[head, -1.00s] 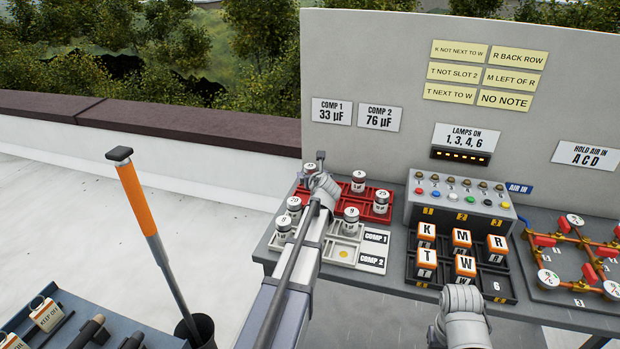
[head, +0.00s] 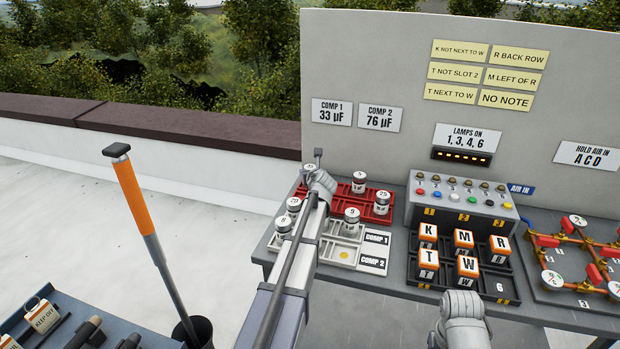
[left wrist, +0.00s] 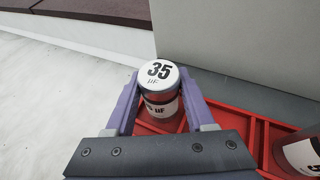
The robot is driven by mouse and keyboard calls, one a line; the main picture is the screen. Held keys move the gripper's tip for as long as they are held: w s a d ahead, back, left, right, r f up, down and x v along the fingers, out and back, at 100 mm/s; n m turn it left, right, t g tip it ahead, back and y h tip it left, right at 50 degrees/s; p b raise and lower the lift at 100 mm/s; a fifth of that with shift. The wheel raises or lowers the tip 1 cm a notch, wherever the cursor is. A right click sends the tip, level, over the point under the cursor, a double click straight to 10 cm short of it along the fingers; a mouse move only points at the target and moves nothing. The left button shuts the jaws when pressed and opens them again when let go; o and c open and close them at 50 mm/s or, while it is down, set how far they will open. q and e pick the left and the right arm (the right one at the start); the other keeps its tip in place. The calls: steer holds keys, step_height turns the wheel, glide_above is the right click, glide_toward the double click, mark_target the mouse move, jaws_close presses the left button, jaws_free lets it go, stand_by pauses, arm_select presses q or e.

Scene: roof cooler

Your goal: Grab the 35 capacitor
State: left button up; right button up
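The 35 capacitor (left wrist: 160,75), a short cylinder with a white top marked 35 µF, stands upright at the red tray (left wrist: 240,128) in the left wrist view. My left gripper (left wrist: 159,90) has one purple finger on each side of it, both against its sides with no clear gap. In the head view the capacitor (head: 309,167) shows only its pale top behind my left gripper (head: 318,178), at the back left of the red tray (head: 342,190). It does not look lifted. My right gripper's fingers do not show; only a grey part of my right arm does.
Other capacitors marked 5 (head: 360,176), 25 (head: 383,196) and 9 (head: 352,213) stand close by. A white tray (head: 330,258) labelled COMP 1 and COMP 2 is in front. The grey panel (head: 375,70) rises behind. A lamp box (head: 465,210) stands to the right.

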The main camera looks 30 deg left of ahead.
arm_select(q)
jaws_close()
steer(key=shift+r, duration=0.15)
step_height(320, 180, up, 10)
steer(key=p, duration=1)
